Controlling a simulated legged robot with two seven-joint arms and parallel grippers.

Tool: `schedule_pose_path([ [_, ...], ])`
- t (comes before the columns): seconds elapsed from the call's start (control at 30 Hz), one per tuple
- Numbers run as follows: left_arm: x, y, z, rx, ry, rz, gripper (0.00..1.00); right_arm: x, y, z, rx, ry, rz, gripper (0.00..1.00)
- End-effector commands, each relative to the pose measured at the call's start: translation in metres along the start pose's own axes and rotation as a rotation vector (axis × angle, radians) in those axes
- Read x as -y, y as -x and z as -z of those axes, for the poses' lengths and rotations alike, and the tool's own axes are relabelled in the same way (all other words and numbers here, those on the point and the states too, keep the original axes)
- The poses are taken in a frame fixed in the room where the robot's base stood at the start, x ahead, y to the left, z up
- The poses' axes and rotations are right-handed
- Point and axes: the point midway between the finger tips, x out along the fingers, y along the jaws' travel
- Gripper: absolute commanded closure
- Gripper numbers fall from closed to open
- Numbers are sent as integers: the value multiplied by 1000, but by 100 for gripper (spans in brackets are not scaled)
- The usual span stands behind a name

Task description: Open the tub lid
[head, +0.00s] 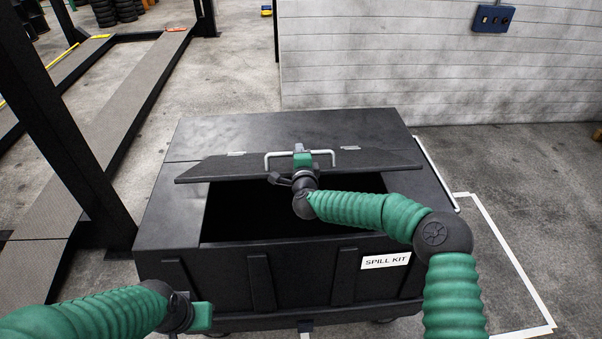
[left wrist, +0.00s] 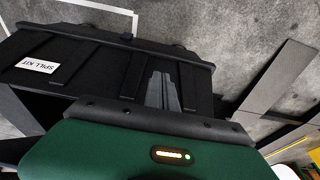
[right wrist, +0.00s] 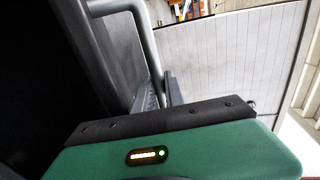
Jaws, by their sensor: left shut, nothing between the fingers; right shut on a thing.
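The black tub (head: 210,280) with a "SPILL KIT" label (head: 386,261) stands in front of me. Its lid (head: 215,168) is tilted up on its hinges, and a dark opening shows below it. My right gripper (head: 300,150) is shut on the lid's silver handle (head: 268,158); the handle and gripper fingers (right wrist: 160,92) also show in the right wrist view. My left gripper (head: 205,315) is low at the tub's front left, apart from the lid. In the left wrist view its fingers (left wrist: 163,90) are together and empty, with the tub front (left wrist: 85,65) beyond. The tub's inside is too dark to make out.
A lift post (head: 65,130) and ramp (head: 130,100) stand at the left, close to the tub. A pale panelled wall (head: 430,60) with a blue switch box (head: 493,18) is behind. White floor lines (head: 515,255) and open floor lie at the right.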

Motion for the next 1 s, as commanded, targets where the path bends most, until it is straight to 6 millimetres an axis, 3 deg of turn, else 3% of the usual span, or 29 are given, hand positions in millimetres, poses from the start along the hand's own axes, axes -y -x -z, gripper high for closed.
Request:
schedule_pose_path([
  [0.03,0,3,1,0,0,0,100,11,-4,0,-1,-1,7,100],
  [0.2,0,4,1,0,0,0,100,22,-11,0,0,-1,5,100],
  [0.73,-1,4,3,-8,20,-2,100,27,-14,1,-2,-1,10,100],
  [0.87,-11,-4,24,-68,191,-26,100,27,-14,1,-3,-1,11,100],
  [1.0,-37,-18,73,-195,606,-133,100,28,-14,1,-4,-1,11,100],
])
